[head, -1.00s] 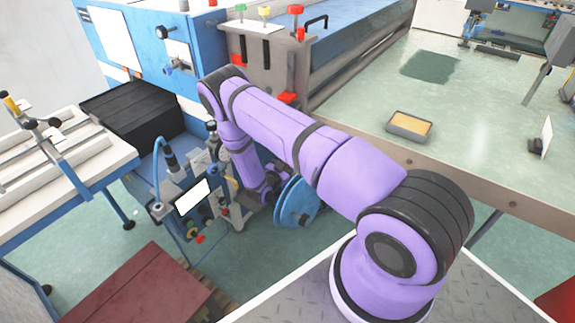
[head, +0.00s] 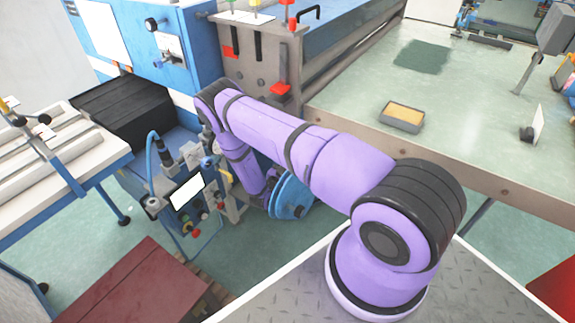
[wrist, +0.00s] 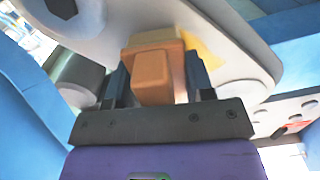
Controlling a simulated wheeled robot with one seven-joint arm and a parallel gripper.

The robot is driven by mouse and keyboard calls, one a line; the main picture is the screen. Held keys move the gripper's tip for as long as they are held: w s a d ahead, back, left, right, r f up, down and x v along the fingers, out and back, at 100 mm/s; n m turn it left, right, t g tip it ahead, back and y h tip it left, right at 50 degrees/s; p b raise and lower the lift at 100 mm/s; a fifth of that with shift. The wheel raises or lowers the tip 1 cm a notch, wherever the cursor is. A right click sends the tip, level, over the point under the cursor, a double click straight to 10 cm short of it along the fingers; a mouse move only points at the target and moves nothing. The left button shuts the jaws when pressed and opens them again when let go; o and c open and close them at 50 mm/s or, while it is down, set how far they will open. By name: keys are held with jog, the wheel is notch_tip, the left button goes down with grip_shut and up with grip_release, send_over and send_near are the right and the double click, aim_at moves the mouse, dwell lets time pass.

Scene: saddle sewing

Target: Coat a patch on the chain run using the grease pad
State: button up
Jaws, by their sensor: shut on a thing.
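The grease pad, an orange-tan block (wrist: 153,78), is between the two dark blue fingers of my gripper (wrist: 157,72) in the wrist view. My gripper is shut on it. Past the pad is a pale, rounded machine part (wrist: 235,40) with a yellow patch (wrist: 203,45) beside the pad's right side. I cannot tell whether the pad touches this part. I cannot clearly make out the chain run. In the head view my arm reaches left to the blue machine (head: 185,50), and my gripper is not clearly visible there.
A blue wheel (head: 290,197) and a control panel with a white screen (head: 187,190) are close to my arm's end. A grey tray with a yellow-orange filling (head: 402,117) sits on the pale green table (head: 460,130). A dark red box (head: 140,285) stands at lower left.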

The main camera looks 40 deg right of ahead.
jog(key=shift+s+d+f, duration=0.1)
jog(key=shift+s+f, duration=0.3)
jog(key=shift+f, duration=0.25)
jog(key=shift+d, duration=0.1)
jog(key=shift+w+r, duration=0.1)
jog(key=shift+w+a+r, duration=0.15)
jog(key=shift+w+r, duration=0.35)
jog(key=shift+r, duration=0.35)
jog(key=shift+w+a+r, duration=0.1)
jog(key=shift+w+r, duration=0.4)
jog(key=shift+r, duration=0.3)
jog(key=r, duration=0.1)
jog(key=w+r, duration=0.1)
jog(key=r, duration=0.1)
jog(key=shift+w+a, duration=0.35)
jog(key=shift+a, duration=0.05)
jog(key=shift+a, duration=0.1)
jog(key=shift+v, duration=3)
jog(key=shift+a, duration=0.15)
